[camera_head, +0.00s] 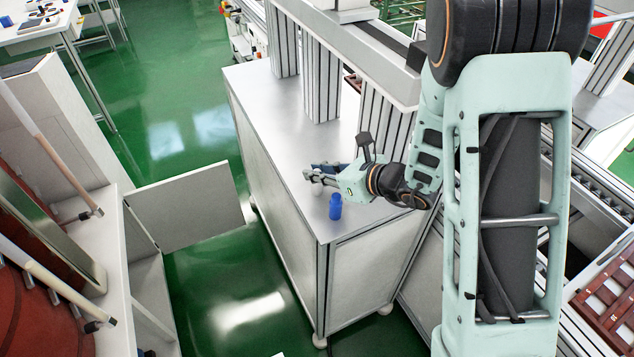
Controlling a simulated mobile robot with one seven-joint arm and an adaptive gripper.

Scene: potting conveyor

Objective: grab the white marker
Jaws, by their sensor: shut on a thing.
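My gripper (311,177) is low over the front part of the silver cabinet top and points left. Its fingers are closed around a small white thing that fits the white marker (318,190); only a short piece of it shows, just below the fingers. I cannot tell whether its lower end touches the cabinet top. The rest of it is hidden by the fingers.
A blue cylindrical thing (335,207) stands on the silver cabinet top (290,148), close to the right of the white thing. Grey metal posts (322,80) rise behind. An open grey door panel (188,208) is at left. The green floor (185,120) is clear between.

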